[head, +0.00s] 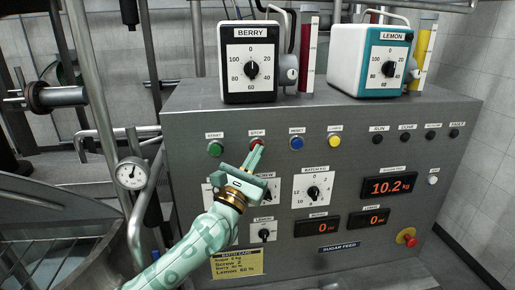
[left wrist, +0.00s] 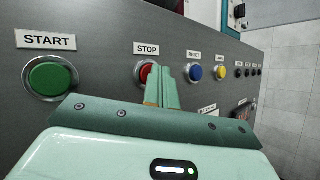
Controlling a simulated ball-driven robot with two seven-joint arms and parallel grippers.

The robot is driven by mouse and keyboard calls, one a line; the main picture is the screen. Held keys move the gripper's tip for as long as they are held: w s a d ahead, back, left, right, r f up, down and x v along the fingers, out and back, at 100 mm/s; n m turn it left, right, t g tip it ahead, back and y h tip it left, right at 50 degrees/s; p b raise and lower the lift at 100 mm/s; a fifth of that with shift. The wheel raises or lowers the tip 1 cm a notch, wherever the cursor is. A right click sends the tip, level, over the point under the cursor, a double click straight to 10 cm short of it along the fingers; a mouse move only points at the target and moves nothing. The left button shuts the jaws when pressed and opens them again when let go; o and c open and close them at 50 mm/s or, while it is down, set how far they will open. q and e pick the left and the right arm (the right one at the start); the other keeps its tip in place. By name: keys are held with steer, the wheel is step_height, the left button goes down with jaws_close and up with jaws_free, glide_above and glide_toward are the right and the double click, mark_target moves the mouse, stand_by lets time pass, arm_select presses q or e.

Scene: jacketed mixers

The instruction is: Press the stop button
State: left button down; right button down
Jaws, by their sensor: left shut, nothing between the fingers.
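The red stop button (head: 257,142) sits on the grey control panel under a STOP label, between the green start button (head: 215,149) and the blue reset button (head: 296,143). My left gripper (head: 256,153) is shut and empty, its fingertips right at the stop button and partly covering it. In the left wrist view the stop button (left wrist: 146,72) shows at the left of the shut fingers (left wrist: 163,72). I cannot tell whether the fingertips touch it or whether it is pressed in. My right gripper is not in view.
The panel (head: 350,240) also has a yellow button (head: 334,141), dials, displays and a red emergency knob (head: 407,237). Berry (head: 249,62) and lemon (head: 384,62) units stand on top. A round gauge (head: 132,173) and pipes are at the left, near my left arm.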

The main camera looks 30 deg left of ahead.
arm_select(q)
steer(key=shift+s, duration=0.15)
steer(key=shift+s+d+p, duration=0.3)
steer(key=shift+s+d, duration=0.15)
steer(key=shift+s, duration=0.05)
stand_by(0.3)
steer(key=s+d, duration=0.1)
steer(key=s, duration=0.1)
steer(key=s+d+p, duration=0.1)
steer(key=s+d, duration=0.1)
steer(key=shift+d, duration=0.1)
stand_by(0.9)
